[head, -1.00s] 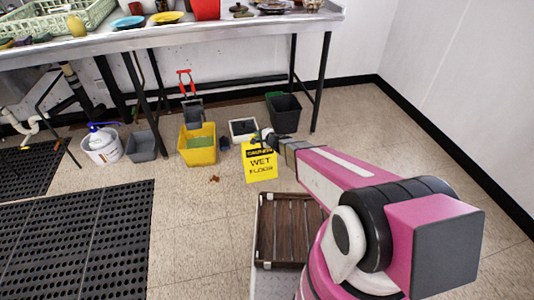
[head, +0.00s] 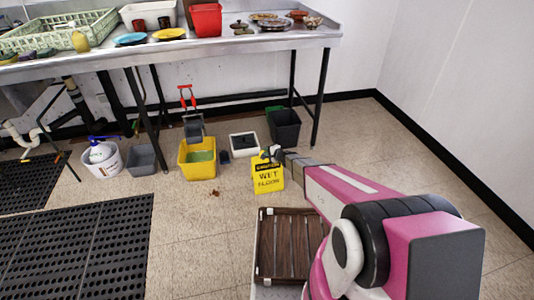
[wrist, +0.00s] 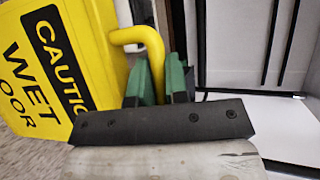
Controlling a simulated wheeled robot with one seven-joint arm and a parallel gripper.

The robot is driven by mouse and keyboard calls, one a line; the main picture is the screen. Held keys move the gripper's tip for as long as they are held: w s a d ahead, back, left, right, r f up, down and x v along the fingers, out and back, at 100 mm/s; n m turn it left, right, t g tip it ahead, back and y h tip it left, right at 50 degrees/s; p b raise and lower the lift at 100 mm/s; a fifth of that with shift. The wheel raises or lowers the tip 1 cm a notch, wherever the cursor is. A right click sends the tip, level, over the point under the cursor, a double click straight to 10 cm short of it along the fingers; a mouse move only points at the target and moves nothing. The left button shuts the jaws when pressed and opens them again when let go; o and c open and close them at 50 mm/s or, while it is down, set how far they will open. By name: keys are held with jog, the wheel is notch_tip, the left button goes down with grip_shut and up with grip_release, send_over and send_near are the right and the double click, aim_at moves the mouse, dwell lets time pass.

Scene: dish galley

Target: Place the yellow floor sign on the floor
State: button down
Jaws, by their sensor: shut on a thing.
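The yellow floor sign (head: 268,176), lettered CAUTION WET FLOOR, hangs from my gripper (head: 270,153) in the head view. In the wrist view the sign (wrist: 45,65) is large and tilted at the left. Its yellow handle (wrist: 148,48) reaches between the green fingers of my gripper (wrist: 160,82), which is shut on it. The tiled floor (head: 200,235) spreads below and around the sign. I cannot tell whether the sign's lower edge touches the floor.
A yellow mop bucket (head: 197,160), a white tray (head: 243,144) and a dark bin (head: 285,126) stand behind the sign under the steel counter (head: 180,46). Black mats (head: 80,245) lie at left. A brown slatted rack (head: 288,245) is in front. Floor at right is clear.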

jog(key=shift+f, duration=0.5)
jog(key=c, duration=1.1)
grip_release()
